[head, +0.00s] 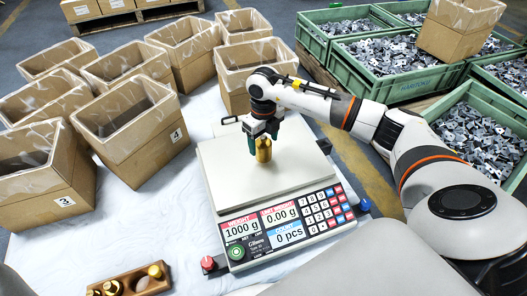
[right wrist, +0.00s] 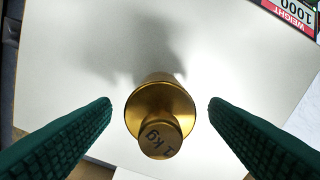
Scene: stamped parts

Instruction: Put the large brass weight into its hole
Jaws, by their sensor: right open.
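The large brass weight (head: 263,153) stands upright on the pan of the counting scale (head: 240,188). In the right wrist view the weight (right wrist: 160,110) shows its knob, marked 1 kg. My right gripper (head: 264,143) is above the pan with its green fingers either side of the weight. In the right wrist view the fingers (right wrist: 159,103) are open, with a gap on both sides of the weight. The wooden weight block (head: 131,276) lies at the bottom left of the head view, holding smaller brass weights; it is partly cut off. My left gripper is not in view.
The scale display (head: 240,227) reads 1000 g. Open cardboard boxes (head: 140,135) with liners stand left of and behind the scale. Green crates (head: 395,70) of stamped parts are at the right. White table surface (head: 150,215) is clear between the scale and the block.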

